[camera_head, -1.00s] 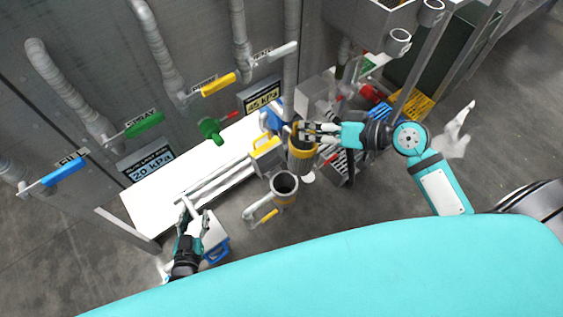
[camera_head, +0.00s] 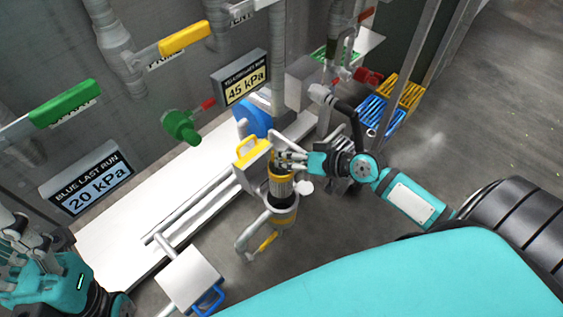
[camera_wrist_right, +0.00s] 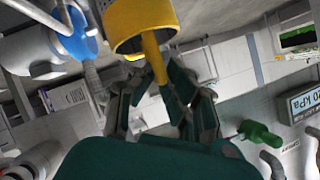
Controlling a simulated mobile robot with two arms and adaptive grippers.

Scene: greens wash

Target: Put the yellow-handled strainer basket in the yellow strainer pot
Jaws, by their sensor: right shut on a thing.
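The yellow-handled strainer basket (camera_head: 281,186) is a grey cylinder with a yellow top band. My right gripper (camera_head: 283,160) is shut on its yellow handle, which runs between the fingers in the right wrist view (camera_wrist_right: 153,58). The basket is upright over the mouth of the yellow strainer pot (camera_head: 284,217), a grey pot with a yellow band. Its lower end overlaps the dark opening; how deep it sits inside cannot be told. My left gripper (camera_head: 28,238) is at the lower left edge, away from both; its fingers are partly cut off.
A white box with a yellow handle (camera_head: 251,165) stands close left of the basket. A white box with a blue handle (camera_head: 188,278) is nearer. A green valve (camera_head: 183,126) and gauge panels line the wall. Blue and yellow crates (camera_head: 381,114) lie right; the floor beyond is clear.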

